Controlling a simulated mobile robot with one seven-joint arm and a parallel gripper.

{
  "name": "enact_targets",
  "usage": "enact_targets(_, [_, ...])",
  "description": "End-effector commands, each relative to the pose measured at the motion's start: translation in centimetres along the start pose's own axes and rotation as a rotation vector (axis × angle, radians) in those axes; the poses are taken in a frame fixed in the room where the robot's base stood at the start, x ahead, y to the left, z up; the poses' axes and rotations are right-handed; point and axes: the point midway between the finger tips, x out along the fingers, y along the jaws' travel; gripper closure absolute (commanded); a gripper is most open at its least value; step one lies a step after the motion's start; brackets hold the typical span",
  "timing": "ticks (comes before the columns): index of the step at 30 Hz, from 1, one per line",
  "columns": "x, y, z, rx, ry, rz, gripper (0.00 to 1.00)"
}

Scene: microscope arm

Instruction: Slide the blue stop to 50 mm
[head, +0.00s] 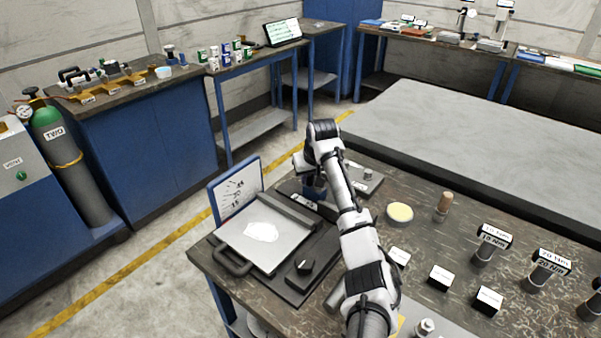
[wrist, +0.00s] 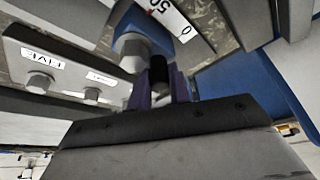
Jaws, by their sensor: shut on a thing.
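In the wrist view, my gripper (wrist: 160,82) has its two dark purple fingers close together around a dark, knob-like piece (wrist: 159,68) by a grey rounded part. Blue surfaces of what looks like the blue stop (wrist: 126,16) show beside and behind the fingers, but the fingers and my gripper body hide much of it. A white scale strip (wrist: 171,20) with "50" and "0" lies just beyond the grip. The stop's exact reading cannot be told. In the head view, my gripper (head: 313,194) is low at the bench fixture, largely hidden by my arm.
A plate marked "FIVE" (wrist: 42,57) with grey knobs is left of my fingers in the wrist view. A yellow-topped dish (head: 400,213) and labelled weights stand right.

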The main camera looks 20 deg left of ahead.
Motion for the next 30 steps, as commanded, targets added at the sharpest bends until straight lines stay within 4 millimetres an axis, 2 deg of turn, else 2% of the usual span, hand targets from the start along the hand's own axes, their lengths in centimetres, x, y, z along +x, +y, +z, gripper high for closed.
enact_targets(4, [-0.1, -0.2, -0.1, -0.003, 0.001, -0.001, 1.00])
enact_targets(5, [-0.1, -0.2, -0.1, -0.003, 0.001, -0.001, 0.79])
enact_targets(10, [-0.1, -0.2, -0.1, -0.003, 0.001, -0.001, 0.59])
enact_targets(18, [-0.1, -0.2, -0.1, -0.003, 0.002, -0.001, 0.59])
enact_targets(22, [-0.9, -0.2, -0.2, -0.003, 0.004, -0.002, 0.59])
enact_targets(26, [-3.1, -0.2, -0.1, -0.005, 0.007, 0.000, 0.59])
enact_targets(30, [-6.4, -0.2, -0.1, -0.004, 0.007, 0.000, 0.59])
